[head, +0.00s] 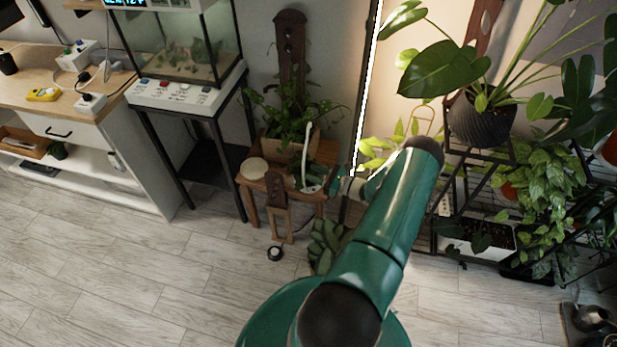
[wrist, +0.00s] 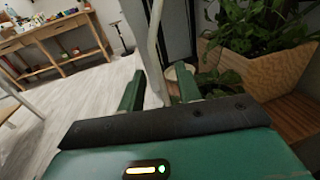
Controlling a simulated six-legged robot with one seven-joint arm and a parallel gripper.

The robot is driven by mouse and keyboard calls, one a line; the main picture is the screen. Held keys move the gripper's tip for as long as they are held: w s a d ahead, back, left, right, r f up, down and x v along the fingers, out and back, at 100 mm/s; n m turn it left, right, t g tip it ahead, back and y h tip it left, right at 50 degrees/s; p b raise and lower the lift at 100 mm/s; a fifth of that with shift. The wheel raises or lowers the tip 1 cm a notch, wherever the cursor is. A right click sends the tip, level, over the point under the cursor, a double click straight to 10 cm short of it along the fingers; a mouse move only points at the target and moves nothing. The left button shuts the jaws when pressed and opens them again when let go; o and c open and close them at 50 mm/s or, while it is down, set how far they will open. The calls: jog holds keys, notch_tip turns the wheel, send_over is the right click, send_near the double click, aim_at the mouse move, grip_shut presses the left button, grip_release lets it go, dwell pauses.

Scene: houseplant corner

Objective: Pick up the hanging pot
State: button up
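The hanging pot (head: 312,187) looks like a small pale pot at the front right of the wooden stand (head: 277,182). A thin white curved hanger (head: 306,150) rises from it. My gripper (head: 345,185) is beside its right side in the head view, with the fingers small and partly hidden by my arm. In the wrist view, my green fingers (wrist: 160,85) stand apart, one on each side of the white hanger (wrist: 157,45). A narrow gap shows by the left finger; contact at the right finger is unclear. The pot's body is hidden in the wrist view.
A wooden planter (head: 283,150) with leafy plants stands close behind. A pale round disc (head: 254,169) lies on the stand's left. A metal plant rack (head: 478,175) is on the right, a terrarium table (head: 190,103) on the left.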

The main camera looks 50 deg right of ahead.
jog(key=x, duration=0.6)
jog(key=shift+a, duration=0.2)
jog(key=shift+w+r, duration=0.1)
jog(key=shift+r, duration=0.05)
grip_shut()
